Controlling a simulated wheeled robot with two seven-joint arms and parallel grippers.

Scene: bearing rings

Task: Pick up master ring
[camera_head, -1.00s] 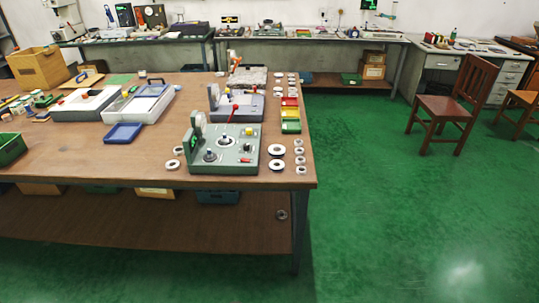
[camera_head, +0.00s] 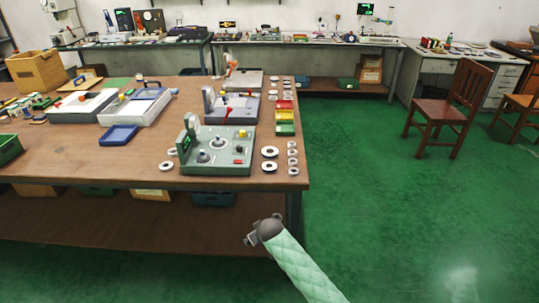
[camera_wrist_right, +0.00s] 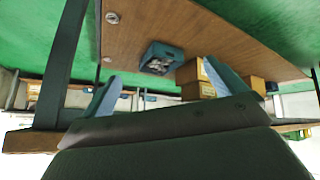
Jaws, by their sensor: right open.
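Several rings lie on the workbench around the green gauge device (camera_head: 216,150). Two dark-centred rings (camera_head: 269,153) are to its right, with a column of smaller rings (camera_head: 292,160) beside them. Pale rings (camera_head: 167,166) lie to its left. I cannot tell which one is the master ring. In the right wrist view a small ring (camera_wrist_right: 112,17) and a second small round item (camera_wrist_right: 107,60) lie on a wooden surface. My right gripper (camera_head: 260,233) is in front of the bench's near edge, below the tabletop; its fingers are apart and empty in the wrist view (camera_wrist_right: 160,78). My left gripper is out of view.
Red, yellow and green bins (camera_head: 285,117) stand near the bench's right edge. A blue tray (camera_head: 119,135) lies left of the device. The lower shelf (camera_head: 130,220) holds boxes. A wooden chair (camera_head: 447,108) stands on the green floor at right.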

